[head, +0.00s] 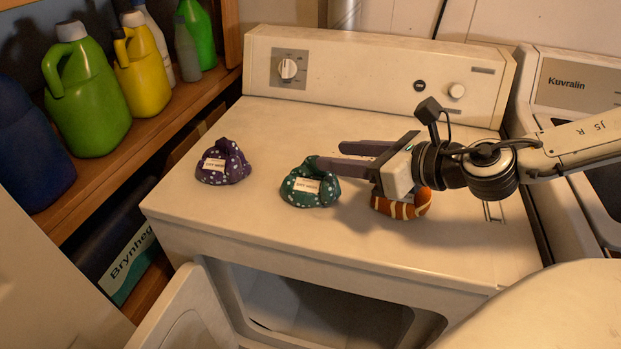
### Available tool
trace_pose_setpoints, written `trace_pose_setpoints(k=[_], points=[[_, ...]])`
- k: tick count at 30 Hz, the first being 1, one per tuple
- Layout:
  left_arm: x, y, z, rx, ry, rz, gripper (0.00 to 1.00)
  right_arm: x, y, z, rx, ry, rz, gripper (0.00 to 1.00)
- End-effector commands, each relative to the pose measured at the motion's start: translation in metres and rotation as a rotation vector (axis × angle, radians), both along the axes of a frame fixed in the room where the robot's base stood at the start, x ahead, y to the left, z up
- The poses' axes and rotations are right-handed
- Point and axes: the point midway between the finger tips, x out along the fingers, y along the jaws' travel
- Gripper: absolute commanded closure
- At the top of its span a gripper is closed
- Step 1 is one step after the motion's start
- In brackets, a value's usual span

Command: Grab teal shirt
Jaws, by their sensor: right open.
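The teal shirt (309,187) is a bundled dark teal cloth with white dots and a white label, lying on top of the white dryer near the middle. My right gripper (330,157) comes in from the right with its fingers pointing left. It is open, and its fingertips are at the shirt's upper right side, overlapping it in the picture. I cannot tell whether they touch it. The shirt rests on the dryer top. My left gripper is not in view.
A purple dotted bundle (223,162) lies left of the teal one. An orange striped bundle (401,206) lies partly hidden under my right gripper. The dryer (360,251) has its front door (182,312) open. Bottles (88,95) stand on a wooden shelf at left. A second machine (575,85) stands at right.

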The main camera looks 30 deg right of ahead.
Motion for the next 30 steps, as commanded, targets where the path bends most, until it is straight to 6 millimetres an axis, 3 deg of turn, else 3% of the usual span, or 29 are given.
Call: trace_pose_setpoints(k=[30], points=[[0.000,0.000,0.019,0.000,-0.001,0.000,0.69,0.058,0.020,-0.030,0.003,-0.003,-0.005,0.59]])
